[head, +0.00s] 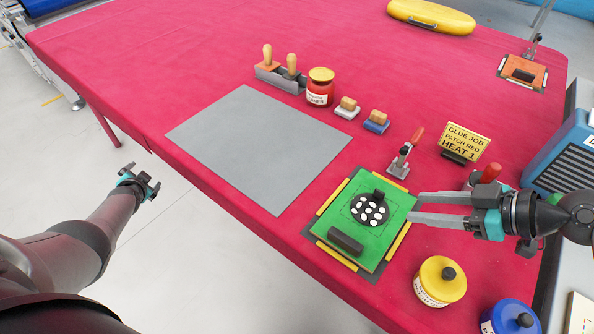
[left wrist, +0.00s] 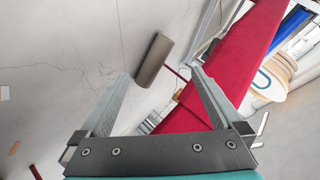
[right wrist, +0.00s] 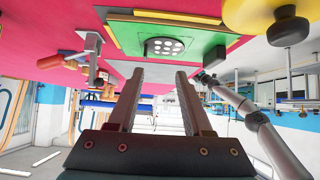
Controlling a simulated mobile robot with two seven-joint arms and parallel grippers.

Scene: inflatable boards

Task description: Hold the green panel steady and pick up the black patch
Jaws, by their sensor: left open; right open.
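The green panel (head: 393,205) lies on a dark board with yellow edge strips at the table's front edge. A black round patch with white spots (head: 370,209) lies on it, a black knob (head: 379,195) at its far edge. A dark bar-shaped handle (head: 346,241) sits on the panel's near part. My right gripper (head: 416,207) is open and empty, its fingertips at the panel's right edge. The right wrist view also shows the panel (right wrist: 126,35) and the patch (right wrist: 165,47) beyond the fingers. My left gripper (head: 150,182) is open and empty, off the table's left side, far from the panel.
A grey mat (head: 258,148) lies left of the panel. A toggle clamp (head: 402,160) stands behind it, near a yellow sign (head: 464,142). A yellow-lidded jar (head: 440,281) and a blue one (head: 511,318) stand at the front right. The far left of the table is clear.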

